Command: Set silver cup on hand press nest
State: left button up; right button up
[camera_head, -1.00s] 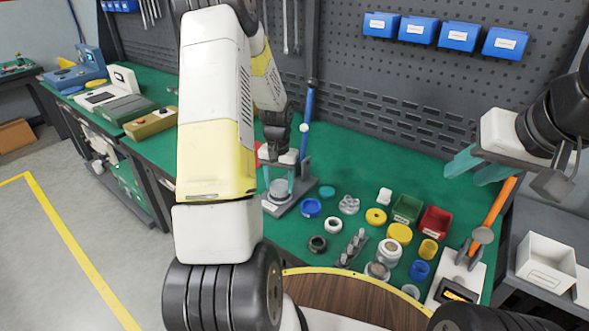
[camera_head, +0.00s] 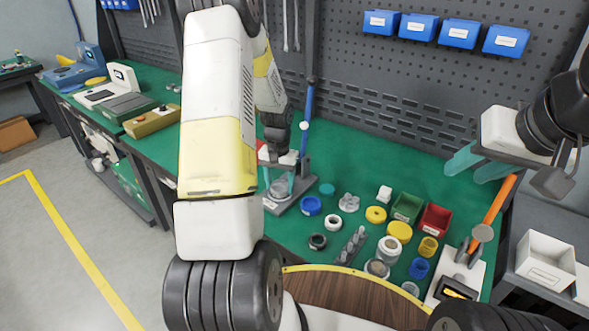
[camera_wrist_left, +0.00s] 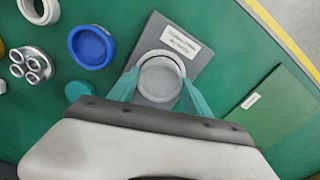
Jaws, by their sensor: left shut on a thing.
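The silver cup (camera_wrist_left: 160,78) is a round, shallow, open-topped metal piece. My left gripper (camera_wrist_left: 158,92) is shut on it, with one teal finger on each side. In the head view the silver cup (camera_head: 278,188) is low over the front of the hand press (camera_head: 306,165), which has a grey base and a blue lever. The wrist view shows the grey, labelled press base (camera_wrist_left: 190,62) directly beneath the cup. The nest itself is hidden by the cup, and I cannot tell whether they touch. My right gripper (camera_head: 478,167) is open and empty over the right side of the bench.
A blue ring (camera_head: 310,206), white ring (camera_head: 333,220) and teal cap (camera_head: 327,190) lie right of the press. Green (camera_head: 407,207) and red (camera_head: 436,221) bins stand further right. An orange-levered press (camera_head: 465,270) is at far right. The pegboard (camera_head: 410,100) rises behind.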

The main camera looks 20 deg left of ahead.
pick_arm(q)
jog(key=shift+f, duration=0.2)
dwell(0.3)
jog(key=o, duration=1.5)
jog(key=shift+o, duration=0.2)
jog(key=shift+r, duration=2.5)
jog(key=s+d+r+t, duration=0.2)
jog(key=s+d+r, duration=0.1)
jog(key=r, duration=0.8)
jog(key=s+d+r+t, duration=0.1)
jog(key=s+d+r, duration=0.2)
jog(key=s+r, duration=0.2)
jog(key=s+d+r+t+h, duration=0.1)
jog(key=s+d+r, duration=0.2)
jog(key=s+r, duration=0.2)
jog(key=s+d+r+t+h, duration=0.1)
jog(key=s+d+r+t, duration=0.1)
jog(key=s+r, duration=0.4)
jog(key=s+d, duration=0.1)
jog(key=s, duration=0.2)
jog(key=shift+d, duration=0.15)
